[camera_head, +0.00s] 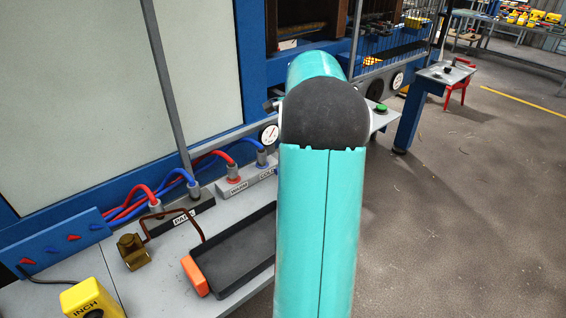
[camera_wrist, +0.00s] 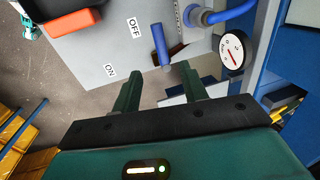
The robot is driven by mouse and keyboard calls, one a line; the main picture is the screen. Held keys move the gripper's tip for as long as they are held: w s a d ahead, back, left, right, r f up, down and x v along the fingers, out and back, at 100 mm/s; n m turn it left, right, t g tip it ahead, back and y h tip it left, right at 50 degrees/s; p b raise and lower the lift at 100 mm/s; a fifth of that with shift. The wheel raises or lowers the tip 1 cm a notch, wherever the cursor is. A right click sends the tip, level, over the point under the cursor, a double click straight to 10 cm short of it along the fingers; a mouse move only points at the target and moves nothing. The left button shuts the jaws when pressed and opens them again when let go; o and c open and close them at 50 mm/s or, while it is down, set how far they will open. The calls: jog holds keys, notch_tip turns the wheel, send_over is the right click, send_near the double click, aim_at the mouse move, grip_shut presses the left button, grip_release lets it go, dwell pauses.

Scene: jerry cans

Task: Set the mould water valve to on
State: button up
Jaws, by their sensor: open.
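The mould water valve shows in the wrist view as a blue lever (camera_wrist: 160,45) on a grey panel. An OFF label (camera_wrist: 134,28) and an ON label (camera_wrist: 109,70) lie to its left, OFF above ON. Which label the lever is set to, I cannot tell for sure. My gripper (camera_wrist: 160,71) is open and empty, with its two dark green fingers spread either side of the lever's lower end in the picture. No contact shows. In the head view my arm hides the gripper and the lever.
A round gauge (camera_wrist: 232,53) and a blue hose fitting (camera_wrist: 196,16) are right of the lever. In the head view, a black tray (camera_head: 232,255) with an orange end (camera_head: 195,276), a brass padlock (camera_head: 132,251) and a yellow INCH box (camera_head: 92,300) occupy the bench.

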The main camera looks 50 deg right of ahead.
jog(key=f, duration=0.4)
jog(key=w+f, duration=0.1)
jog(key=f, duration=0.3)
jog(key=w+f, duration=0.1)
jog(key=f, duration=0.4)
jog(key=shift+w+d, duration=0.25)
grip_shut()
